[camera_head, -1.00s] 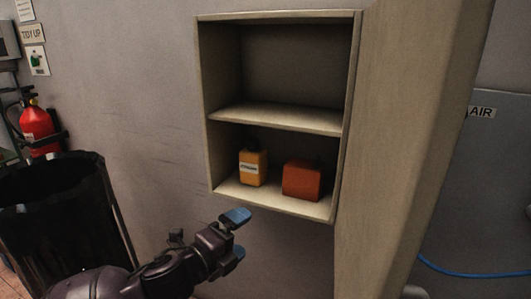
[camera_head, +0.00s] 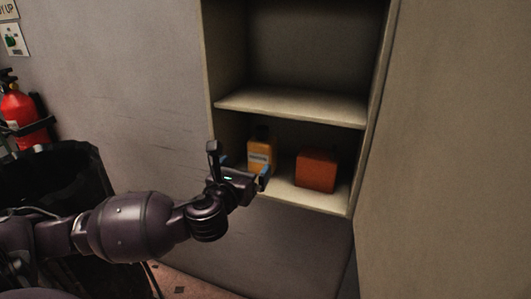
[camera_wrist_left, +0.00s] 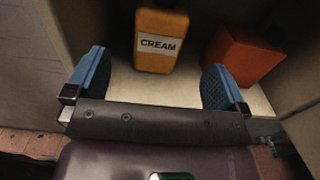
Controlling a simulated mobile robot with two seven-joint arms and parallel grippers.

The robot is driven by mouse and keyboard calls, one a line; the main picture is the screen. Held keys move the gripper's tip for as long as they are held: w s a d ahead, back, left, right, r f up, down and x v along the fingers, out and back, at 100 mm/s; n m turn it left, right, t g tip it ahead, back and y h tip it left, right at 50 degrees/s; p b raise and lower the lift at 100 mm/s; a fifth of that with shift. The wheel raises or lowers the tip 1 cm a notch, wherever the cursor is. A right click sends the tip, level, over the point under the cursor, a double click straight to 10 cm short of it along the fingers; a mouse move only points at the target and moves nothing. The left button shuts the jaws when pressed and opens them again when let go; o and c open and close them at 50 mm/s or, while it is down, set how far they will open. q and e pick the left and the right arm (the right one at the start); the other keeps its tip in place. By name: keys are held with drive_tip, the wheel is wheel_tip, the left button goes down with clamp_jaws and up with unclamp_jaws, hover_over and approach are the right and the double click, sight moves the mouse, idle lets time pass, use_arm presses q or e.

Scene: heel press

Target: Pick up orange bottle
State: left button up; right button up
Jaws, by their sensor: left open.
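The orange bottle (camera_head: 260,154) stands upright on the lower shelf of the wall cabinet, with a dark cap and a white label. In the left wrist view the orange bottle (camera_wrist_left: 162,40) reads "CREAM". My left gripper (camera_head: 245,172) is at the front edge of the lower shelf, just before the bottle. In the left wrist view its blue fingers are open (camera_wrist_left: 159,85), and the bottle stands beyond them, roughly between them and not held. The gripper hides the bottle's lower part in the head view. My right gripper is not in view.
A red-orange box-shaped container (camera_head: 317,170) stands to the right of the bottle; it also shows in the left wrist view (camera_wrist_left: 243,52). The middle shelf (camera_head: 290,105) is above, and the upper compartment looks empty. A black bin (camera_head: 50,175) and fire extinguisher (camera_head: 20,108) are at left.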

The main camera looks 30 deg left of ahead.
sight(258, 152)
use_arm(q)
drive_tip(key=x, duration=0.6)
drive_tip(key=shift+f+b, duration=0.15)
drive_tip(key=shift+b, duration=0.15)
drive_tip(key=x, duration=0.5)
drive_tip(key=shift+d+b, duration=0.15)
drive_tip(key=shift+b, duration=0.2)
drive_tip(key=c, duration=0.9)
drive_tip(key=shift+c, duration=0.6)
drive_tip(key=shift+r, duration=0.25)
